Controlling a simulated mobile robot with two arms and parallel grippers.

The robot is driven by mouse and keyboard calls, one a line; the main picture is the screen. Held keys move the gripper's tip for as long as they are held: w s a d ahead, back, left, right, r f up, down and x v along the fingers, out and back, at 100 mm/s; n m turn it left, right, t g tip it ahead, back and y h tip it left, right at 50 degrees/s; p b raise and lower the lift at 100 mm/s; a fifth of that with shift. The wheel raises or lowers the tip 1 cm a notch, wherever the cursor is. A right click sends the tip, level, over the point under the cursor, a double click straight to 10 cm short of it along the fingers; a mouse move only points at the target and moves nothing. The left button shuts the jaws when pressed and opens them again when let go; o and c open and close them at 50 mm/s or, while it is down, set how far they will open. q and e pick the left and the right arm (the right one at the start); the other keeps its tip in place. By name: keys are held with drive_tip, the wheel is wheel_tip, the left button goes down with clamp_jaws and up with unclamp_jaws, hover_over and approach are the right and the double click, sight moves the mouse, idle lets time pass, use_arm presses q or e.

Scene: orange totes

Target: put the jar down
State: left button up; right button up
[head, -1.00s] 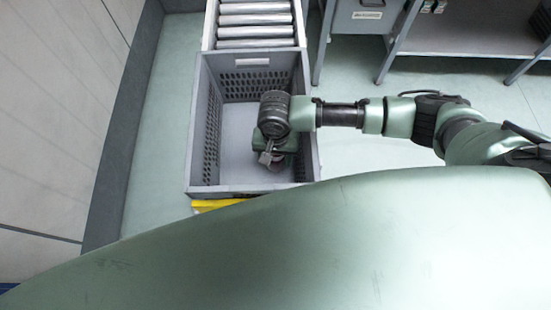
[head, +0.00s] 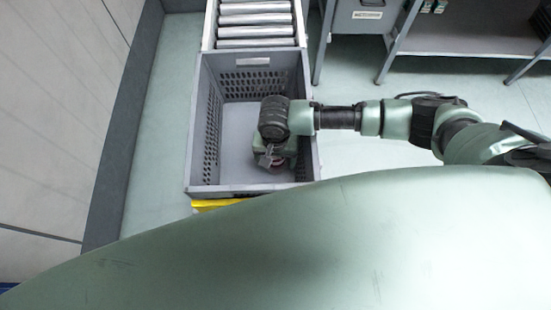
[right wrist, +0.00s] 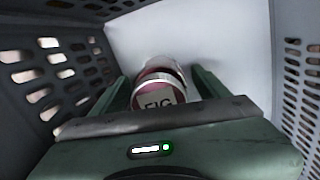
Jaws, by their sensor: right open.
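The jar (right wrist: 160,84) has dark red contents, a pale label reading "FIG" and a pale, shiny band at its far end. In the right wrist view it lies between the two green fingers of my right gripper (right wrist: 163,78). The fingers are open, one on each side of the jar. In the head view the right gripper (head: 277,160) is down inside the grey tote (head: 234,190), at its near right part. Only a small reddish bit of the jar (head: 278,166) shows there, the rest hidden by the gripper. My left gripper is out of view.
The tote has slotted walls close around the gripper, and its pale floor is bare to the left. A roller conveyor (head: 254,20) adjoins its far side. A grey shelf unit (head: 470,40) stands at the upper right. Something yellow (head: 212,204) shows at the tote's near edge.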

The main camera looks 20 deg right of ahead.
wheel_tip(320, 180, up, 12)
drive_tip(key=shift+f, duration=0.15)
idle(0.7)
